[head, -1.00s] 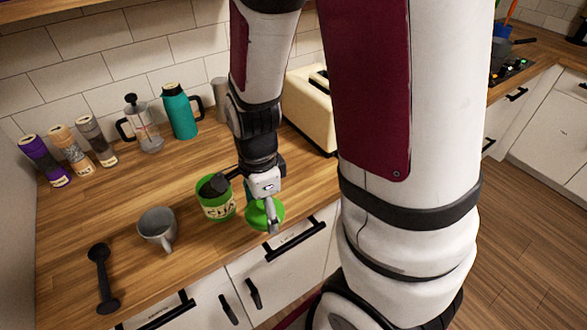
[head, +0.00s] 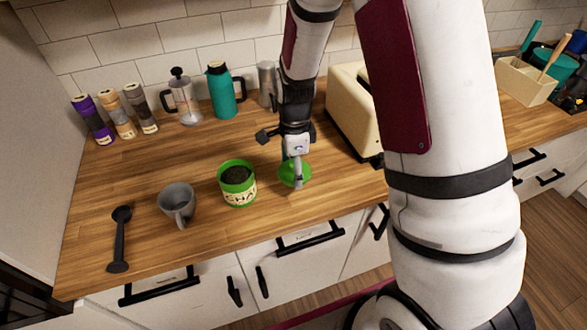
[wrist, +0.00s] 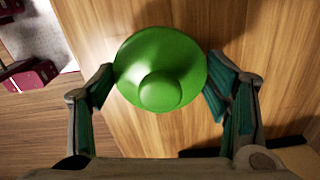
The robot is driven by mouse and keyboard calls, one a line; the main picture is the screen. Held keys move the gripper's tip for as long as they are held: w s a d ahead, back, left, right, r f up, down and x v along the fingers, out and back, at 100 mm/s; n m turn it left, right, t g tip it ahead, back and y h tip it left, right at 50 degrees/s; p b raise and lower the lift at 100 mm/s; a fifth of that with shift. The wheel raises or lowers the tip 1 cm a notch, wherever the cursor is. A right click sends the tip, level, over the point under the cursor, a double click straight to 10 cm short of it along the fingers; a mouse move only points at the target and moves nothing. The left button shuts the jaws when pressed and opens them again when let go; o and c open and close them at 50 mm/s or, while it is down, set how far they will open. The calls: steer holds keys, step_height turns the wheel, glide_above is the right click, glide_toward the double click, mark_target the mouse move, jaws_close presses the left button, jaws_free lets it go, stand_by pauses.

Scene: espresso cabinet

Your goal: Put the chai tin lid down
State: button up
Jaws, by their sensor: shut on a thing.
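The green chai tin lid (head: 287,176) is held by my gripper (head: 297,172), just right of the tin and over the counter. In the wrist view the round lid (wrist: 160,62), with its knob towards me, sits between the two fingertips of my gripper (wrist: 163,88). Whether the lid touches the counter cannot be told. The green chai tin (head: 238,188) stands upright and open on the counter, with dark contents showing and a cream label in front.
A grey mug (head: 177,203) and a black scoop (head: 120,240) lie left of the tin. A cream toaster (head: 350,112) stands behind right. A teal jug (head: 222,92), French press (head: 185,98) and several jars line the wall. Bare counter surrounds the lid.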

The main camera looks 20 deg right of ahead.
steer(key=w, duration=0.2)
steer(key=shift+w+d+f, duration=0.2)
steer(key=shift+w+d, duration=0.1)
steer(key=shift+w, duration=0.1)
steer(key=shift+f+p, duration=0.4)
steer(key=shift+f, duration=1.3)
steer(key=shift+f, duration=0.2)
steer(key=o, duration=0.9)
steer(key=shift+o, duration=0.2)
